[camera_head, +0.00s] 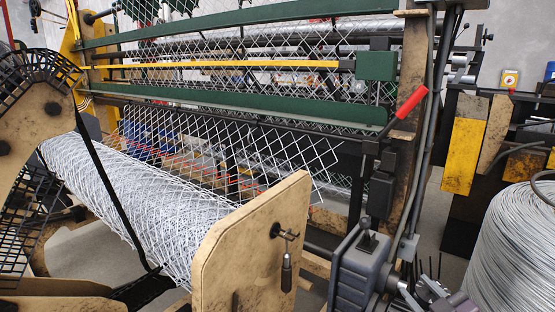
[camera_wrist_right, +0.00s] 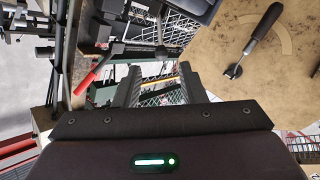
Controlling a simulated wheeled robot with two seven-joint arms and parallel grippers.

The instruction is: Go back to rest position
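My right gripper shows in the right wrist view (camera_wrist_right: 160,73). Its two dark fingers stand well apart. Wire mesh shows through the gap, and nothing is held between the fingers. In the head view only unclear grey and metal parts show at the bottom right edge, and I cannot make out the fingertips there. My left gripper is not in the head view. The chain-link weaving machine fills the middle, with a large roll of mesh (camera_head: 150,205) and a wooden end plate (camera_head: 240,245) bearing a dark handle (camera_head: 287,272).
A red-handled lever (camera_head: 411,102) sticks out at the machine's right post. A grey control box (camera_head: 360,270) stands right of the end plate. A wire coil (camera_head: 515,245) is at the far right. In the wrist view the end plate (camera_wrist_right: 290,85) and red lever (camera_wrist_right: 88,80) flank the fingers.

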